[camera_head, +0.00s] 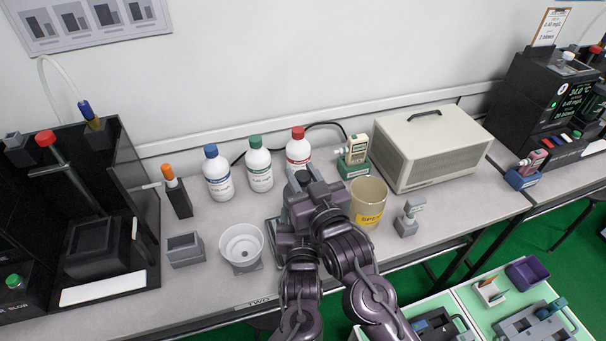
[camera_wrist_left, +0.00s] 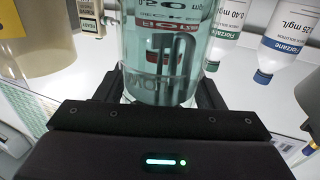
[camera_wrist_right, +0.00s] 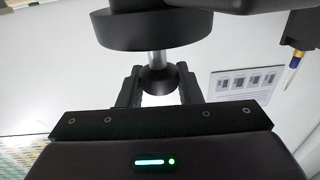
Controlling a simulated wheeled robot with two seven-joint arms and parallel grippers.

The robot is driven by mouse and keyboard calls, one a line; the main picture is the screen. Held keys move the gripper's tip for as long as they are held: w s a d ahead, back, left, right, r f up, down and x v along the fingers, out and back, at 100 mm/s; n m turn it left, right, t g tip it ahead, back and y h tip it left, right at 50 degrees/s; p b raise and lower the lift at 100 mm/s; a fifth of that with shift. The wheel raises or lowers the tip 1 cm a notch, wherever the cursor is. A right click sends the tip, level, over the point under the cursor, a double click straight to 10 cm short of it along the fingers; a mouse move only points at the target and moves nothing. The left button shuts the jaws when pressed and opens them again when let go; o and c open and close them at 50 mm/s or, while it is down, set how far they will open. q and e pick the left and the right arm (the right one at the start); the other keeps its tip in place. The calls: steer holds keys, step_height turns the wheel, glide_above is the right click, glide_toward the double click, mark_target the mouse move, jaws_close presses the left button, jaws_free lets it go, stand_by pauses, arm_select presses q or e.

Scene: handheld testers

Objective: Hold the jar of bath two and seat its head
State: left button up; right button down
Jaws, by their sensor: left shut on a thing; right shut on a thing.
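In the right wrist view my right gripper (camera_wrist_right: 159,92) is shut on a dark round knob (camera_wrist_right: 158,80). A short metal stem joins the knob to a wide black disc (camera_wrist_right: 155,30), which looks like part of the head. In the head view my right gripper (camera_head: 312,195) and arms cover the jar, so I cannot tell whether the head touches it.
Blue (camera_head: 217,172), green (camera_head: 259,164) and red (camera_head: 298,150) capped bottles stand behind my grippers. A white round-bowled device (camera_head: 241,243) is at left, a beige beaker (camera_head: 368,203) at right. A beige box (camera_head: 432,145) and a dark instrument (camera_head: 70,215) flank the bench.

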stand_by(0.4)
stand_by(4.4)
stand_by(0.4)
arm_select(q)
steer(key=o, duration=1.1)
steer(key=shift+c, duration=0.2)
